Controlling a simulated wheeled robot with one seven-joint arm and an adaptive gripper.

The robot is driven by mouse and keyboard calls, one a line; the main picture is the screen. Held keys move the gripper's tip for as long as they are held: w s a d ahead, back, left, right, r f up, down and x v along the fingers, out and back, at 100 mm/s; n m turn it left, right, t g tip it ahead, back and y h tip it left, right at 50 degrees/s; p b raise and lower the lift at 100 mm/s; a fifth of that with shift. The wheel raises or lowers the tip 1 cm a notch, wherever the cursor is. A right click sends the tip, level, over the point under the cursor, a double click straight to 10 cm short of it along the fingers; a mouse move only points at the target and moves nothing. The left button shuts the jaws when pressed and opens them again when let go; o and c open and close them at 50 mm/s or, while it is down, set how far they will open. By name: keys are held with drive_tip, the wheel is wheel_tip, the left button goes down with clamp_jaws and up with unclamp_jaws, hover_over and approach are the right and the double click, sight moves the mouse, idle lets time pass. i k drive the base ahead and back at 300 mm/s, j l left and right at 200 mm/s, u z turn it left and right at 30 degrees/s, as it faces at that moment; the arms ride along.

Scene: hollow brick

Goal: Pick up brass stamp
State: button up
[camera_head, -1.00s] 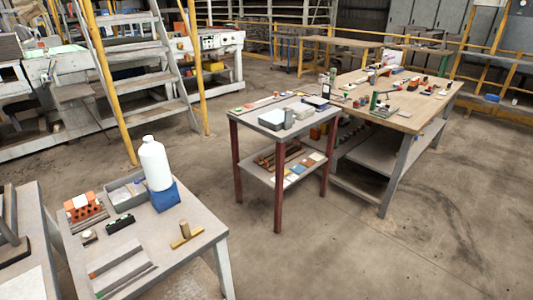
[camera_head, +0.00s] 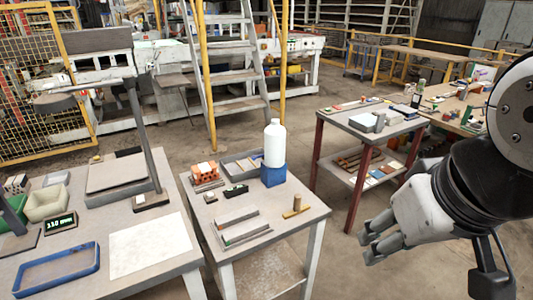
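A brass-coloured stamp (camera_head: 297,207), a flat bar with an upright round handle, stands near the right front corner of the small grey table (camera_head: 283,234). My gripper (camera_head: 368,248) is at the lower right, to the right of that table and apart from the stamp. Its grey fingers point left and look empty. They are seen from the side, so I cannot tell how far apart they are.
Near the stamp are metal channels (camera_head: 240,227), a hollow orange brick (camera_head: 205,172), and a white bottle (camera_head: 274,145) on a blue block (camera_head: 273,175). A workbench with a blue tray (camera_head: 57,270) is at left; a red-legged table (camera_head: 352,124) stands behind. Floor shows between the tables.

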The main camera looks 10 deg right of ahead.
sight(298, 209)
drive_tip(key=u, duration=0.45)
drive_tip(key=i+j+z, duration=0.15)
drive_tip(key=j, duration=0.2)
drive_tip(key=i+j, duration=0.2)
drive_tip(key=j, duration=0.2)
drive_tip(key=i+j+z, duration=0.1)
drive_tip(key=j, duration=0.25)
drive_tip(key=i+j+z, duration=0.1)
drive_tip(key=i+j, duration=0.15)
drive_tip(key=j, duration=0.15)
